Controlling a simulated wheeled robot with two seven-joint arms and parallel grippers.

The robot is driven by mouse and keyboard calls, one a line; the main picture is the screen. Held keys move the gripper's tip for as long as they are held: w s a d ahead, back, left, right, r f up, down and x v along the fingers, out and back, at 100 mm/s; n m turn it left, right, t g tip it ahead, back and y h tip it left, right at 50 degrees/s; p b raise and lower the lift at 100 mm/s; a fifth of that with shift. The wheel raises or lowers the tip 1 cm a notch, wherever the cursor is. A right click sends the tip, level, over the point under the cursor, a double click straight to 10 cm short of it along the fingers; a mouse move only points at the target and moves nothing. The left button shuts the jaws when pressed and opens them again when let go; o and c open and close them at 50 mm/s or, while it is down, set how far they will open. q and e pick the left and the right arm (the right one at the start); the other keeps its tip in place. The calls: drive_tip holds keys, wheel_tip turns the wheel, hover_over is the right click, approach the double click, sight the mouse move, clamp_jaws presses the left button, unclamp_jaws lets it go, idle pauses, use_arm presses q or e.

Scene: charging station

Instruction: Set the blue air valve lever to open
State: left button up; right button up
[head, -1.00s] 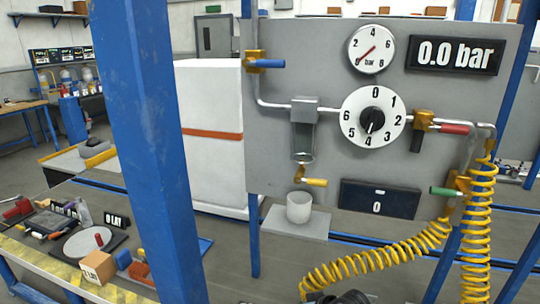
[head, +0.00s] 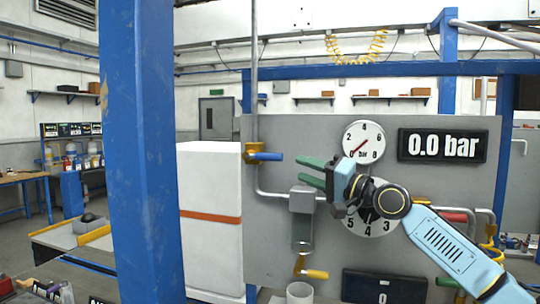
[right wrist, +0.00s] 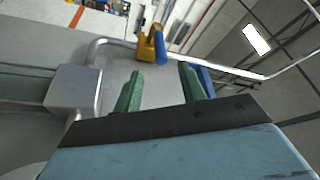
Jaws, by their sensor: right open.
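The blue air valve lever (head: 266,156) points right from its brass valve body (head: 249,153) on the upright pipe at the panel's left edge. It lies roughly level, across the pipe. My right gripper (head: 312,172) is open and empty, to the right of the lever and a little lower in the head view, its green fingers pointing left toward it. In the right wrist view the brass valve (right wrist: 146,46) and blue lever (right wrist: 160,46) show beyond the open fingers (right wrist: 160,88), apart from them. My left gripper is not in view.
The grey panel (head: 270,225) carries a round pressure gauge (head: 364,143), a display reading 0.0 bar (head: 442,146), a dial partly behind my gripper, and a filter housing (head: 302,200) below my fingers. A blue post (head: 145,150) stands at the left. A white cup (head: 299,292) is below.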

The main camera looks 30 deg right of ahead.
sight(277, 160)
drive_tip(key=p+x, duration=0.3)
drive_tip(key=x, duration=0.6)
drive_tip(key=shift+w+a+r, duration=0.2)
drive_tip(key=shift+w, duration=0.1)
drive_tip(key=shift+w+a+p, duration=0.25)
drive_tip(key=shift+w+p, duration=0.1)
drive_tip(key=shift+w, duration=0.35)
drive_tip(key=shift+c, duration=0.2)
clamp_jaws()
